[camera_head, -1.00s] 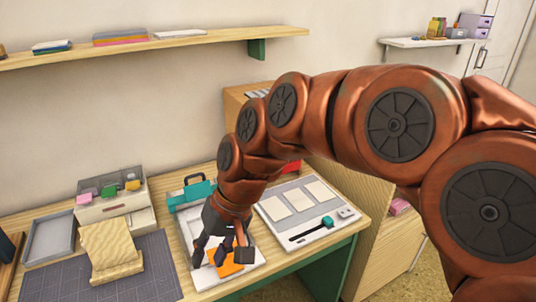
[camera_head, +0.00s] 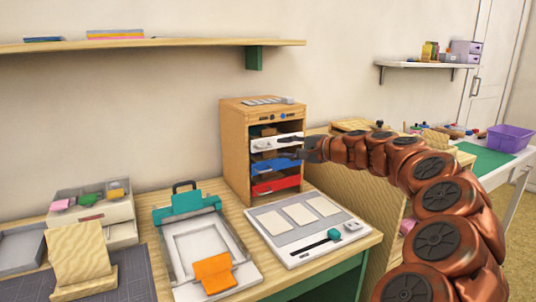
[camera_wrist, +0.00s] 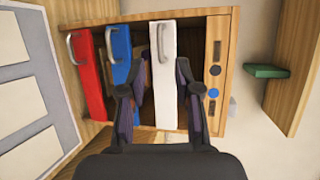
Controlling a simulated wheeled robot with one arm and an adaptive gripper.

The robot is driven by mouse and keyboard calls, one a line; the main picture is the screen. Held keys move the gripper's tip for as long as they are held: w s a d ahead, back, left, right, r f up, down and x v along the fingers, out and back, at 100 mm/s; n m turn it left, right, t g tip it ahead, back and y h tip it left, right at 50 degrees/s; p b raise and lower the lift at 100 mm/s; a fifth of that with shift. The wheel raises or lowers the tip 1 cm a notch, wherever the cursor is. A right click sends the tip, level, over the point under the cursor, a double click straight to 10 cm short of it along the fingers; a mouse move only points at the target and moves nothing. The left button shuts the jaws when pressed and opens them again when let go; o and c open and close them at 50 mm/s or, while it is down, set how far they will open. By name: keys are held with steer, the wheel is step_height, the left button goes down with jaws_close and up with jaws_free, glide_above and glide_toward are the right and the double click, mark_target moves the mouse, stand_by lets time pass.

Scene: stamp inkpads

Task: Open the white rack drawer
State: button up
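The wooden rack (camera_head: 237,150) stands at the back of the table with white, blue and red drawers stacked from top to bottom. The white drawer (camera_head: 266,143) is the uppermost and its front is partly hidden by my gripper (camera_head: 303,149). In the wrist view the rack appears turned on its side, and the white drawer (camera_wrist: 165,100) lies between the two fingers of my gripper (camera_wrist: 163,68). Its metal handle (camera_wrist: 162,42) shows just beyond the fingertips. The fingers are apart and hold nothing. Whether they touch the drawer front I cannot tell.
Close below the white drawer are the blue drawer (camera_head: 272,164) and red drawer (camera_head: 275,184). A white board (camera_head: 292,252) with pale cards lies in front of the rack. A teal-topped press (camera_head: 190,206) stands left of it. A green shelf bracket (camera_wrist: 265,71) shows beside the rack.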

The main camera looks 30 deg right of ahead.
mark_target(266, 147)
steer(key=shift+x, duration=3.45)
steer(key=shift+a+r, duration=0.1)
steer(key=shift+a, duration=0.05)
jaws_close()
